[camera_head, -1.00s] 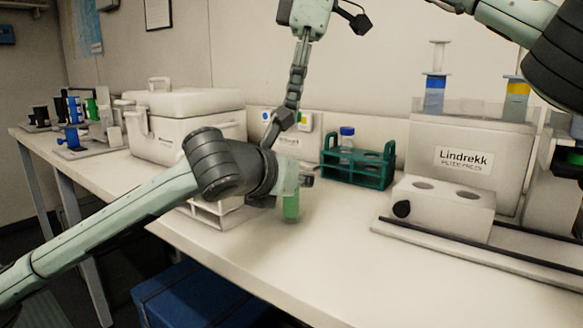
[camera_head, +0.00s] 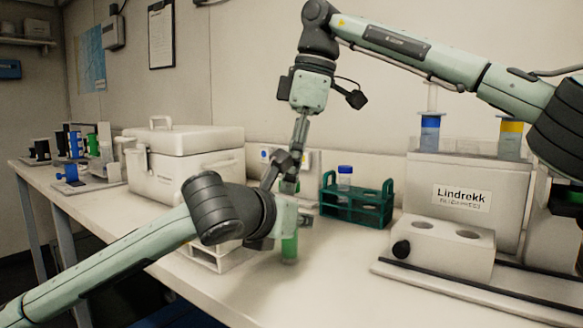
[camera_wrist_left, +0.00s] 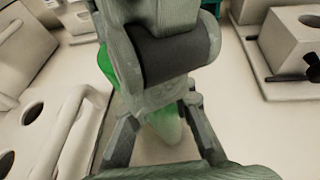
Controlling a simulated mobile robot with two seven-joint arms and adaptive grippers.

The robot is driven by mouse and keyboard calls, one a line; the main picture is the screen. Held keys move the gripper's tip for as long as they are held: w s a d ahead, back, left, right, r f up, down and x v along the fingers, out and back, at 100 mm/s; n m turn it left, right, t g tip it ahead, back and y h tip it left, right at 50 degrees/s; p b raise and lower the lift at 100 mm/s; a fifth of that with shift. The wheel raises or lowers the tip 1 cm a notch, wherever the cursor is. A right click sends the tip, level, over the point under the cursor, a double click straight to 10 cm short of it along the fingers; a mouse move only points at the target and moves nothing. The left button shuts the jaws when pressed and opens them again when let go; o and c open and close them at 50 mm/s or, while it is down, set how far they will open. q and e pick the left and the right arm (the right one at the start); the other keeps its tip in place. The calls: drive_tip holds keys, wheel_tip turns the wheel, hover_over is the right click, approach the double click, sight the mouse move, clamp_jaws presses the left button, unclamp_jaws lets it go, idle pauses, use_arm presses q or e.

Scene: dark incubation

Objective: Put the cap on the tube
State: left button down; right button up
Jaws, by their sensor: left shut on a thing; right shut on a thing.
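The green tube (camera_head: 289,248) hangs upright over the front part of the bench, its lower end showing below my left gripper (camera_head: 286,218). That gripper is shut on the tube's upper part. In the left wrist view the tube (camera_wrist_left: 163,128) shows between the left fingers. My right gripper (camera_head: 279,176) points down from above and is shut just over the left one. A small green piece (camera_head: 289,187), probably the cap, shows at its fingertips. Its green edge also shows in the left wrist view (camera_wrist_left: 104,68). My right gripper hides the tube's mouth, so I cannot tell whether cap and tube touch.
A teal rack (camera_head: 357,207) with a blue-capped bottle (camera_head: 345,176) stands behind to the right. A white block with holes (camera_head: 443,244) and the Lindrekk box (camera_head: 465,177) stand farther right. A white cooler (camera_head: 185,158) stands left. The bench front is clear.

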drive_tip(key=shift+f, duration=0.5)
drive_tip(key=shift+f, duration=0.6)
drive_tip(key=m, duration=0.3)
drive_tip(key=shift+t, duration=0.3)
drive_tip(key=o, duration=0.7)
drive_tip(key=shift+s+a+r, duration=0.1)
drive_tip(key=shift+s+r, duration=0.05)
drive_tip(key=shift+r, duration=2.2)
